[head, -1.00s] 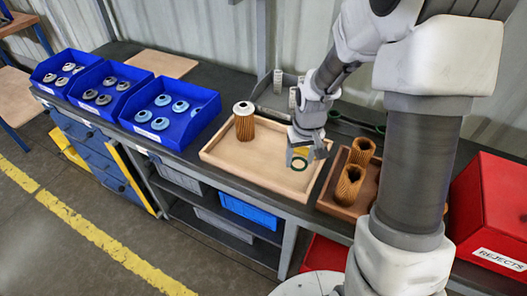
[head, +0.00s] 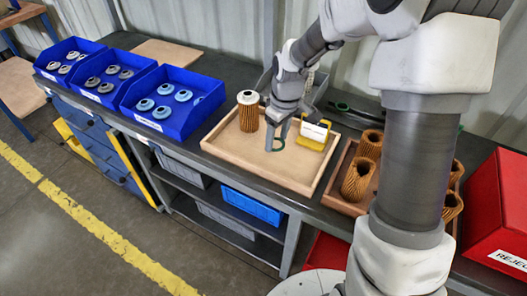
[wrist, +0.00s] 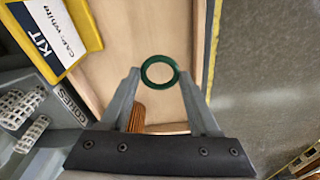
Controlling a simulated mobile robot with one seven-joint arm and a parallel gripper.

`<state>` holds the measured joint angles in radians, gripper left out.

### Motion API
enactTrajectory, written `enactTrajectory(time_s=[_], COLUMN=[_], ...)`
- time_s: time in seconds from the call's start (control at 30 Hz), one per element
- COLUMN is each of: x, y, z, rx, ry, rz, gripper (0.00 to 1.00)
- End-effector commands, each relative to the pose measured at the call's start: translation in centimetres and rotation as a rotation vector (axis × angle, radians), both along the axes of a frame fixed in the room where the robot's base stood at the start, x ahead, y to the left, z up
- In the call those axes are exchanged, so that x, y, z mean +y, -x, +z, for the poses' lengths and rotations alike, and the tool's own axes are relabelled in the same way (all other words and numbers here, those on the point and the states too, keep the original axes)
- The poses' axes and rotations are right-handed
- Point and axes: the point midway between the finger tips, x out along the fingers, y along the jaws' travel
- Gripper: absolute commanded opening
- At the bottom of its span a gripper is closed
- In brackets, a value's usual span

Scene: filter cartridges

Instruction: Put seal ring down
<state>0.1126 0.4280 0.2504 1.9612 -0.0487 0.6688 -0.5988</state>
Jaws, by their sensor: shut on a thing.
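My gripper (head: 277,140) is shut on a green seal ring (wrist: 144,73), held between the two fingertips. In the head view the ring (head: 276,150) is over the right-middle of the wooden tray (head: 250,174); its exact height is hard to tell. A pleated brown filter cartridge (head: 248,120) with a pale cap (head: 247,97) stands upright in the tray, left of my gripper. Part of a cartridge (wrist: 137,118) shows behind the fingers in the wrist view. A yellow card holder (head: 313,136) stands at the tray's right; its card (wrist: 45,25) reads "KIT CAP: white".
Three blue bins (head: 172,120) with caps stand to the left. A brown box (head: 335,186) with several cartridges is right of the tray, and a red rejects bin (head: 495,215) is far right. The tray's front part is clear.

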Motion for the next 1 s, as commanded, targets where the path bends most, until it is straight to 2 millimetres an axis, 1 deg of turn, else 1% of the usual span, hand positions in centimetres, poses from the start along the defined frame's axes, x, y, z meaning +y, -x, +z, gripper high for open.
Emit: enactTrajectory(time_s=[0.03, 0.1, 0.2, 0.27, 0.37, 0.47, 0.6, 0.63, 0.87, 1.0], x=[1.2, 2.3, 3.3, 3.6, 3.8, 3.8, 3.8, 3.8, 3.8, 3.7], y=[-0.4, -0.7, -1.2, -1.2, -1.3, -1.3, -1.3, -1.3, -1.3, -1.3], z=[-0.9, -1.6, -2.1, -2.3, -2.8, -4.0, -6.1, -6.4, -6.4, -6.8], rx=[0.001, 0.000, -0.001, -0.001, 0.001, 0.000, 0.001, 0.000, -0.002, -0.002], ry=[0.000, 0.000, 0.000, 0.001, 0.000, 0.001, 0.001, 0.001, 0.001, 0.001], rz=[0.005, 0.004, 0.001, -0.001, -0.003, -0.003, -0.002, -0.002, -0.002, -0.002], gripper=[0.12, 0.12, 0.12, 0.12, 0.12, 0.12, 0.12, 0.12, 0.12, 0.12])
